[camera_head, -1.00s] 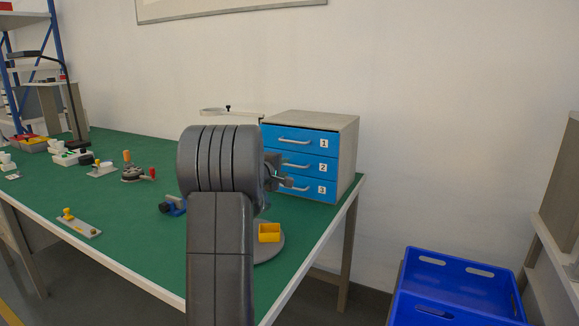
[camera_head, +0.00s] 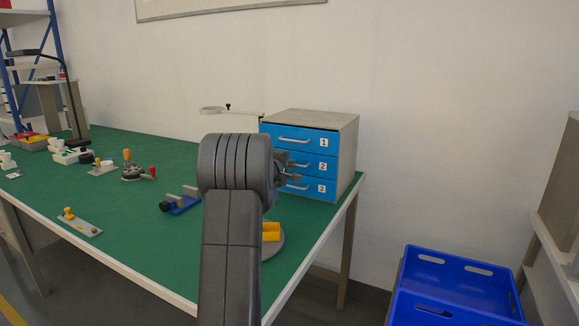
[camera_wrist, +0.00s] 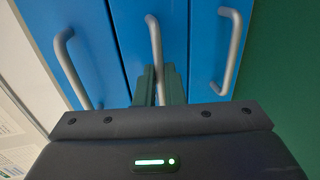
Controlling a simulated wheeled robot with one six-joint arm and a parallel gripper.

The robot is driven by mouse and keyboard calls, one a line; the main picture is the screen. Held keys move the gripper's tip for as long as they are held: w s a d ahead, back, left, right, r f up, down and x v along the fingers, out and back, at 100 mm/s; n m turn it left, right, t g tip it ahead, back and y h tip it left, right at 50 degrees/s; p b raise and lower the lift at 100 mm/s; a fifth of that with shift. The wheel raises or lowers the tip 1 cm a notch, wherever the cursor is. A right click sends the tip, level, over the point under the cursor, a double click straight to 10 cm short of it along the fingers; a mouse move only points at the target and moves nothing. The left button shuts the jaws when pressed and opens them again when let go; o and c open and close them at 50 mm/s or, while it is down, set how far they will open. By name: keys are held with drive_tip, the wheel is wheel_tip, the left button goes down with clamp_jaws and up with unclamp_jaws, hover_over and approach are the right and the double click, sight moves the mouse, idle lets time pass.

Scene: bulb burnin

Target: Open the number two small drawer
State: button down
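The small drawer unit (camera_head: 345,150) stands at the table's right end, with three blue fronts numbered 1, 2 and 3. The number two drawer (camera_head: 323,167) is the middle one and looks flush with the others. In the wrist view the fronts appear turned on their side, and the middle handle (camera_wrist: 155,40) runs between my two fingers. My gripper (camera_wrist: 162,85) has its fingers close together around this handle, one on each side. It also shows from behind in the head view (camera_head: 287,168), where my arm partly hides the drawer fronts.
The handles of drawer one (camera_wrist: 70,65) and drawer three (camera_wrist: 231,50) lie on either side of my fingers. A yellow part (camera_head: 271,232) on a round grey base and a blue fixture (camera_head: 181,203) are near my arm. A blue crate (camera_head: 460,290) stands right of the table.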

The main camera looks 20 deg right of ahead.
drive_tip(key=f+b+v, duration=0.3)
drive_tip(key=b+v, duration=0.8)
drive_tip(key=v, duration=0.5)
drive_tip(key=shift+s+a+f+b, duration=0.2)
drive_tip(key=shift+a+b, duration=0.05)
drive_tip(key=shift+b, duration=0.1)
drive_tip(key=c, duration=1.5)
unclamp_jaws()
